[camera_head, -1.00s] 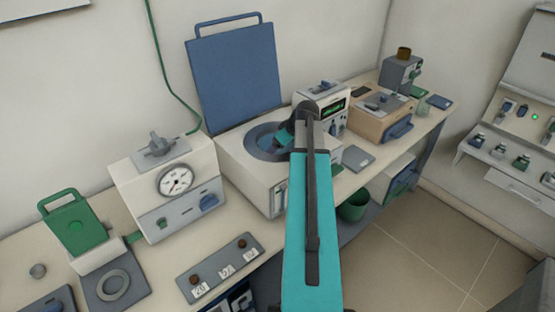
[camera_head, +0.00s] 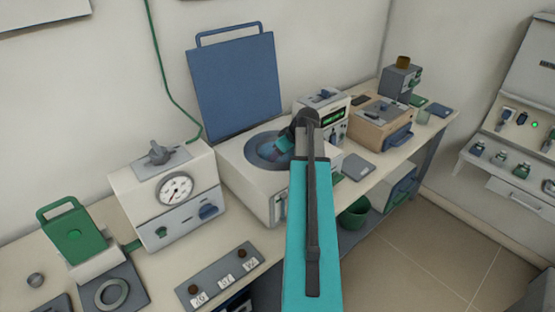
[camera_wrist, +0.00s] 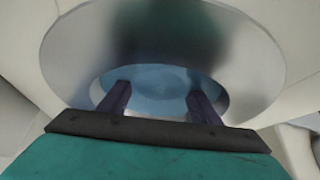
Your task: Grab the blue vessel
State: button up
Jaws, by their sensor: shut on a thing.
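The blue vessel (camera_wrist: 160,78) shows in the wrist view as a pale blue round shape, low inside a shiny metal well. My gripper (camera_wrist: 159,92) reaches into the well with one dark finger at each side of the blue shape, shut on it. In the head view my gripper (camera_head: 283,146) is at the round opening of a white top-loading device (camera_head: 245,173) with its blue lid (camera_head: 236,85) standing open. The vessel cannot be made out there, as my wrist and the rim hide it.
A white box with a dial (camera_head: 167,195) stands to the left of the device. A display unit (camera_head: 322,118) and a tan box (camera_head: 380,118) stand to the right. A switch panel (camera_head: 220,276) lies in front. The metal well wall (camera_wrist: 75,60) closely surrounds my fingers.

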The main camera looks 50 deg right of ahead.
jog(key=shift+r+b, duration=1.15)
jog(key=shift+r, duration=3.65)
